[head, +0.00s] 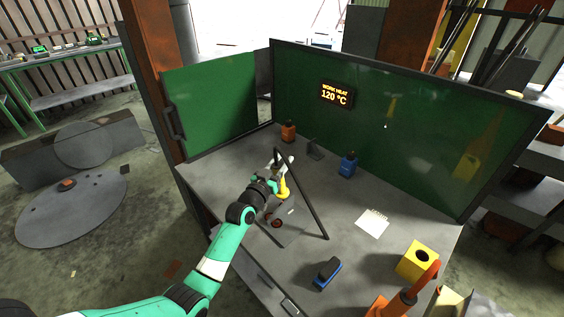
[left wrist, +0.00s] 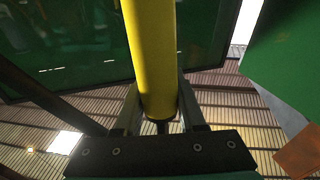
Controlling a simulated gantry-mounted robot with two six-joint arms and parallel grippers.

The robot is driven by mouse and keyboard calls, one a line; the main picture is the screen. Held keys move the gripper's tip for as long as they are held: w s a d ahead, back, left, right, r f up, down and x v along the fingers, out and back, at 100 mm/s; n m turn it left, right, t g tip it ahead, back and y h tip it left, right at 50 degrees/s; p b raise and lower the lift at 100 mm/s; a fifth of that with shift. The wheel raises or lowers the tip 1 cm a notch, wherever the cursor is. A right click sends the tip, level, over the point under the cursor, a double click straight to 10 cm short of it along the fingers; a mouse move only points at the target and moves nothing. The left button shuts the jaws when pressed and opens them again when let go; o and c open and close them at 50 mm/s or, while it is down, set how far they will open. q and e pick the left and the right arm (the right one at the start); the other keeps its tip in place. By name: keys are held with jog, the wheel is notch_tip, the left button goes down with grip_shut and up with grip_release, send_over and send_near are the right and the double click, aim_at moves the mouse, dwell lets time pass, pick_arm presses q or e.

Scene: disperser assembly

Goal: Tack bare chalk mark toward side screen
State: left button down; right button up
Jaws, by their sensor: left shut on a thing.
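My left gripper (head: 274,182) is shut on a yellow tool (head: 283,188) above the grey worktable (head: 340,190). In the left wrist view the tool is a long yellow shaft (left wrist: 150,55) standing between the two fingers (left wrist: 158,112). The green side screen (head: 210,105) stands at the table's left edge, apart from the gripper. Below and right of the gripper lies a dark grey workpiece (head: 290,232) with a dark red round spot (head: 277,223) and a small pale mark (head: 291,212). I cannot tell whether that is chalk. My right gripper is not in view.
A dark slanting bar (head: 310,207) passes close beside my gripper. A green back screen (head: 400,125) carries a display (head: 337,95) reading 120 °C. Orange (head: 288,132) and blue (head: 348,165) items, white paper (head: 372,223), a blue tool (head: 327,273) and a yellow block (head: 417,261) stand around.

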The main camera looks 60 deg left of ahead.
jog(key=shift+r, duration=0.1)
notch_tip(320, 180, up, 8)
jog(key=p, duration=0.8)
